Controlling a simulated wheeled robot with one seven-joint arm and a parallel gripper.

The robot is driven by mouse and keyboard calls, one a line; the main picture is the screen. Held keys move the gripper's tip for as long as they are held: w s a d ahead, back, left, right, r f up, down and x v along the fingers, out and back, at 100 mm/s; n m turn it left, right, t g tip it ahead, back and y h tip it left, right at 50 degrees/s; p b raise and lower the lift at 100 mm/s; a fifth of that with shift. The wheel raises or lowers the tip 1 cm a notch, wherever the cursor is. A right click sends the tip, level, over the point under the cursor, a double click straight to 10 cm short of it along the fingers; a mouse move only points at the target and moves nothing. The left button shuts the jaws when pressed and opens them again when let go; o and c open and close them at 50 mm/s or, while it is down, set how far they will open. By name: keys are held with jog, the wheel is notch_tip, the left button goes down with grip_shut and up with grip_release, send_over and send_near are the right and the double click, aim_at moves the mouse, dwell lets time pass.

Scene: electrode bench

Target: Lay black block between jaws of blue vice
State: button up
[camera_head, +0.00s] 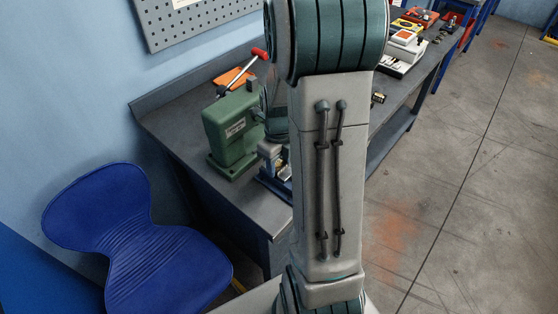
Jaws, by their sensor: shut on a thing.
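The blue vice (267,184) is on the near part of the bench, and my own arm covers its right side. I cannot make out the gap between its jaws. A grey part just above the vice is too small and too covered to identify. My upright arm link fills the middle of the view and hides what is behind it. I cannot make out my gripper or its fingertips. I do not see the black block.
A green machine (231,128) with a red-knobbed lever (259,54) stands left of the vice. An orange item (234,77) lies behind it. The bench (160,117) runs far right, with instruments (404,47) at its far end. A blue chair (150,245) stands at front left. Floor is clear at right.

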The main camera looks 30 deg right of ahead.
aim_at(279, 165)
jog(key=shift+f, duration=0.2)
jog(key=o, duration=1.2)
notch_tip(279, 165, up, 12)
jog(key=s+a+r+n+t, duration=0.1)
jog(key=s+a+n, duration=0.3)
jog(key=n, duration=0.6)
jog(key=s+a+r+n+t, duration=0.1)
jog(key=s+a+n, duration=0.3)
jog(key=n, duration=0.7)
jog(key=s+a+r+n+t, duration=0.1)
jog(key=s+a+n, duration=0.3)
jog(key=n, duration=0.7)
jog(key=shift+s+r, duration=0.4)
jog(key=shift+r, duration=0.05)
